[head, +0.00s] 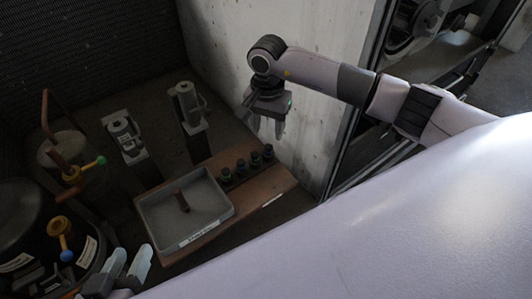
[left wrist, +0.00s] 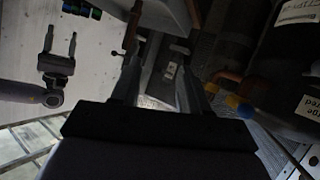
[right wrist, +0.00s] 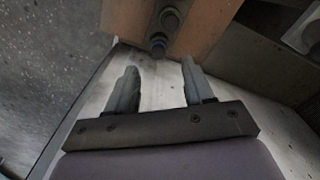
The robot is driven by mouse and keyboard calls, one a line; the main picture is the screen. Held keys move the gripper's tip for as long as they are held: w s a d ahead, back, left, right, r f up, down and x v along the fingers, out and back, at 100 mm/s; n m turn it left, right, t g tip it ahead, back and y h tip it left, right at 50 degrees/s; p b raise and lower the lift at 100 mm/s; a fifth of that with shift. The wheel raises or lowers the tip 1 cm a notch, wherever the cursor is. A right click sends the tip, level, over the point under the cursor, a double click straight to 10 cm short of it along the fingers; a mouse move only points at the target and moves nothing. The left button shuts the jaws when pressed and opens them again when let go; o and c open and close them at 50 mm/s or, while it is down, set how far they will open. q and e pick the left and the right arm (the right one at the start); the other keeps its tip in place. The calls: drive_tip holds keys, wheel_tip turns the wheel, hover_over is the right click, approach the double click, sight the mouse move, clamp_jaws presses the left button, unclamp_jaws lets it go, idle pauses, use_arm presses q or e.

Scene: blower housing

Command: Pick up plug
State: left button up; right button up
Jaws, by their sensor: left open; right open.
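Several small dark plugs with green or blue bands stand in a row on a brown board beside a grey tray; the nearest-left plug (head: 226,174) and the far-right plug (head: 268,151) show in the head view. Two plugs show in the right wrist view, one with a blue ring (right wrist: 158,44). My right gripper (head: 267,126) hangs open and empty, fingers down, near the far-right end of the row and apart from it. My left gripper (head: 130,262) is open and empty at the bottom left of the head view, away from the plugs.
Two grey devices on posts (head: 187,102) (head: 125,135) stand behind. A concrete wall (head: 310,110) rises close to my right gripper.

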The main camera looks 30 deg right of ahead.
sight(269, 147)
wheel_tip(269, 147, down, 6)
drive_tip(key=shift+s+d+b, duration=0.1)
drive_tip(key=shift+s+b, duration=0.05)
drive_tip(key=shift+b, duration=0.8)
use_arm(q)
drive_tip(key=shift+w+d+f+h, duration=0.15)
drive_tip(key=shift+d+h, duration=0.1)
drive_tip(key=shift+d, duration=0.15)
drive_tip(key=shift+w+d+f+h, duration=0.1)
drive_tip(key=shift+d+h, duration=0.15)
drive_tip(key=shift+d, duration=0.15)
use_arm(e)
clamp_jaws()
